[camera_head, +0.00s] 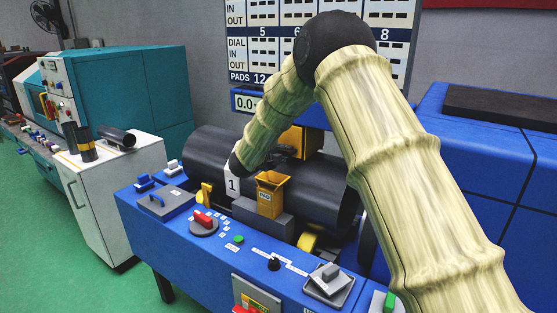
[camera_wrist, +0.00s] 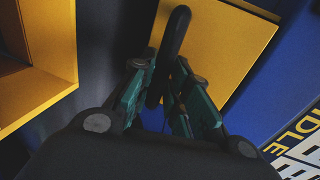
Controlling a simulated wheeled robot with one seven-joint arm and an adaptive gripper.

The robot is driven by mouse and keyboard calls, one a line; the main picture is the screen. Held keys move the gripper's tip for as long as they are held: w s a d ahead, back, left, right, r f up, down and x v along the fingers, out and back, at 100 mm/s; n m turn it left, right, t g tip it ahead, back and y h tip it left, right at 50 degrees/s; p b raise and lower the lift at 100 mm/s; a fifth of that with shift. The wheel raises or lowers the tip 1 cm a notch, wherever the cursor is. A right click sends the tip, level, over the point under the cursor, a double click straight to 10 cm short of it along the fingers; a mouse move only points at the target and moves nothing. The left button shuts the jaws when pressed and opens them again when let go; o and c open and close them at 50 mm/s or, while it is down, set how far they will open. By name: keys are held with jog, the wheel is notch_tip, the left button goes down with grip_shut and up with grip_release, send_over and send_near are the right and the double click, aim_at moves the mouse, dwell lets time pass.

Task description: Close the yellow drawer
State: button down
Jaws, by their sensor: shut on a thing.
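The yellow drawer (camera_head: 309,141) shows in the head view behind the end of my arm, against the blue machine. In the wrist view its flat yellow front (camera_wrist: 232,45) fills the upper middle, with a dark bar handle (camera_wrist: 178,32) standing off it. My gripper (camera_wrist: 166,82) has its teal fingers on both sides of the handle's lower part and is shut on it. In the head view my gripper (camera_head: 281,153) is small and dark at the drawer's front. My arm hides part of the drawer, and I cannot tell how far it stands out.
A yellow open-topped bin (camera_head: 270,194) stands below my gripper; a yellow box edge (camera_wrist: 62,85) shows left in the wrist view. A large dark cylinder (camera_head: 330,196) lies behind the blue control panel (camera_head: 180,232). A white cabinet (camera_head: 105,205) stands left.

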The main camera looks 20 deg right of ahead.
jog(key=c, duration=1.5)
grip_release()
jog(key=shift+f, duration=0.3)
jog(key=shift+o, duration=0.2)
jog(key=shift+d, duration=0.15)
jog(key=shift+s+r, duration=0.1)
jog(key=shift+r, duration=0.05)
jog(key=shift+s+a+r, duration=0.1)
jog(key=shift+s+a, duration=0.05)
jog(key=shift+a, duration=0.25)
jog(key=v, duration=1.1)
jog(key=shift+s, duration=0.1)
